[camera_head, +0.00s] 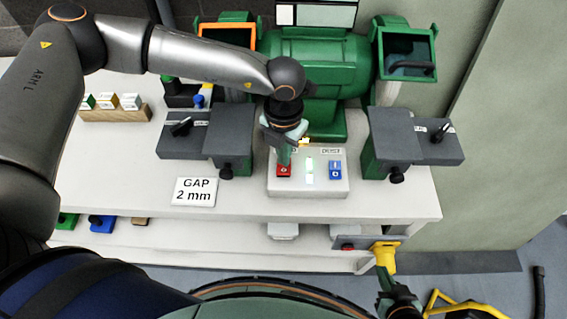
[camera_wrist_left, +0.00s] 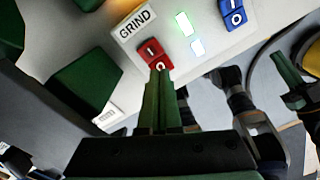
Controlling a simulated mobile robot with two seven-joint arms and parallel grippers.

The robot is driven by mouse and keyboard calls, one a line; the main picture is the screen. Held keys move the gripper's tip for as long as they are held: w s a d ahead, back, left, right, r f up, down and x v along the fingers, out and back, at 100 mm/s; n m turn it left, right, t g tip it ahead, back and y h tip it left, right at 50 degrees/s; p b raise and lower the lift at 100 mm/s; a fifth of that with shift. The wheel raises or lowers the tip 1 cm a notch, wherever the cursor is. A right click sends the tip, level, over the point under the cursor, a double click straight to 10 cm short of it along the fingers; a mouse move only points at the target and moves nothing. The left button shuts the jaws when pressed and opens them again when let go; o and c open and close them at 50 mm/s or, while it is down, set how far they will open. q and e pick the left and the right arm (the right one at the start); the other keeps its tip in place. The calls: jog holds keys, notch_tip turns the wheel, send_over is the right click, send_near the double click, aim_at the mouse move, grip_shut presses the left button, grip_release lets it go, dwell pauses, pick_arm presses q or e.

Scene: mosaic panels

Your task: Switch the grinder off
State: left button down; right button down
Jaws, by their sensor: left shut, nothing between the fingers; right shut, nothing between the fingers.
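The green bench grinder (camera_head: 318,80) stands at the back of the bench. In front of it is a light switch box (camera_head: 308,188). The box carries a red rocker switch (camera_head: 284,171), marked I and O, beside the GRIND label in the left wrist view (camera_wrist_left: 150,50). A blue rocker switch (camera_head: 335,170) is at its right. My left gripper (camera_head: 284,158) is shut and empty. In the left wrist view its tips (camera_wrist_left: 160,76) overlap the O end of the red rocker; I cannot tell whether they press it. My right gripper (camera_head: 383,276) is shut, low by the bench front.
Dark tool rests (camera_head: 397,137) flank the box. A GAP 2 mm card (camera_head: 195,191) lies left. A yellow fitting (camera_head: 384,256) is beside my right gripper. A yellow frame (camera_head: 455,303) is on the floor.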

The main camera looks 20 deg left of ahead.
aim_at(283, 170)
pick_arm(q)
jog(key=shift+f+b, duration=1.4)
jog(key=shift+f, duration=0.15)
dwell(0.6)
jog(key=shift+r, duration=0.1)
jog(key=shift+r+p, duration=2)
jog(key=shift+r, duration=1.5)
